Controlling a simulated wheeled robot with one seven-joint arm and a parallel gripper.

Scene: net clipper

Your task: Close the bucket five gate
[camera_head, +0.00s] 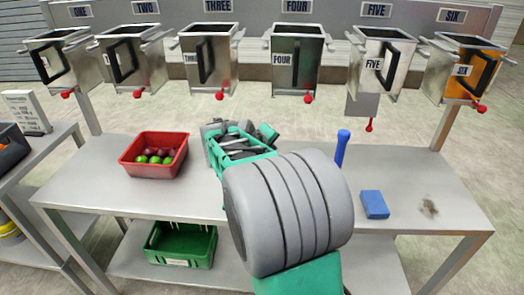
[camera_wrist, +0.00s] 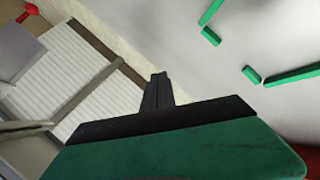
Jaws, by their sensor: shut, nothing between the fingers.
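Bucket five (camera_head: 378,72) is a metal hopper labelled FIVE with a black handle, hanging from the rack at upper right in the head view. A grey plate, its gate (camera_head: 361,104), hangs down below it, with a red knob (camera_head: 369,127) at its lower end, lower than the other buckets' knobs. My gripper shows in the wrist view with its black fingers (camera_wrist: 157,91) together and empty. In the head view my arm partly hides my gripper, which is over the table, left of and nearer than bucket five. A red knob (camera_wrist: 28,12) is at the wrist view's upper left; whose it is, I cannot tell.
Similar buckets, such as bucket four (camera_head: 297,60) and orange-filled bucket six (camera_head: 461,70), flank bucket five. The table (camera_head: 290,205) holds a red crate (camera_head: 126,160) of fruit, a blue upright handle (camera_head: 342,149) and a blue block (camera_head: 374,205). A green crate (camera_head: 180,243) sits below.

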